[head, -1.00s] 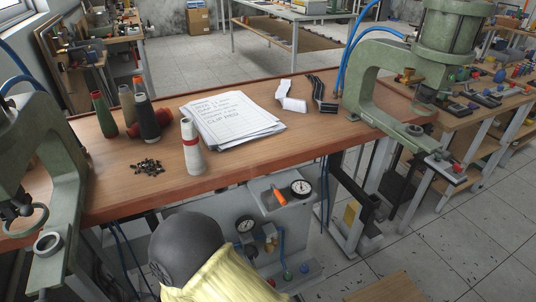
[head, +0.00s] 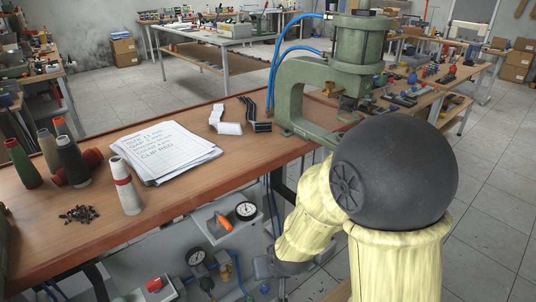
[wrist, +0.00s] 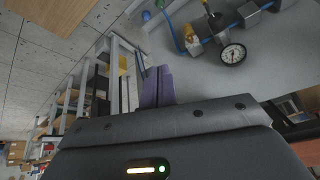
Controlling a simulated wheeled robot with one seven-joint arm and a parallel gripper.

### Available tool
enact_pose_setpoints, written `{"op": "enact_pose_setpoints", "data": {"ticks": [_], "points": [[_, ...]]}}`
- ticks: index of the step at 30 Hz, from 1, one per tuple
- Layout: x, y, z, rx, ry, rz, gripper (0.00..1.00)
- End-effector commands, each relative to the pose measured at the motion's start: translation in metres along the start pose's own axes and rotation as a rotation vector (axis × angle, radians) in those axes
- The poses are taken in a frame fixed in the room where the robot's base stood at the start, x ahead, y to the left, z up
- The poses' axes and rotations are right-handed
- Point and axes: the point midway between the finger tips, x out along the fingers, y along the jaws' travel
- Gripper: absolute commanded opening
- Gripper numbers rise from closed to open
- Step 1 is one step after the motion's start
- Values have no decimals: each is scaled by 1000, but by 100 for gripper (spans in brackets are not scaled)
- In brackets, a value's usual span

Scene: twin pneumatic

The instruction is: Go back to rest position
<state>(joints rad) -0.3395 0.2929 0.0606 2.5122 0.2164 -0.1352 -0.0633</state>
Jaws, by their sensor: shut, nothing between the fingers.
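My gripper (wrist: 158,86) shows in the wrist view as two fingers pressed together, with nothing between them. It is in front of the grey pneumatic cabinet, apart from the gauge (wrist: 232,53) and the fittings there. In the head view my yellow-sleeved arm, with its dark round joint, is at the right, in front of the workbench (head: 190,195). The fingertips cannot be made out in that view.
A green press (head: 355,60) stands at the bench's right end, close behind my arm. Thread cones (head: 125,190), papers (head: 165,150) and small dark parts (head: 79,214) lie on the bench. Tiled floor is open at right.

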Motion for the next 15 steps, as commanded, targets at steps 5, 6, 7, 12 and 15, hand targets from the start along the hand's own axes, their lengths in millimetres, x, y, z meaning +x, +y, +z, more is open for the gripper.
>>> {"op": "enact_pose_setpoints", "data": {"ticks": [5,6,7,12,15], "points": [[-40,57,16,88,-86,55,0],[-47,66,21,104,-104,65,0],[-53,72,24,116,-116,73,0],[-80,103,44,176,-180,114,0],[-96,118,58,213,-215,139,0]]}}
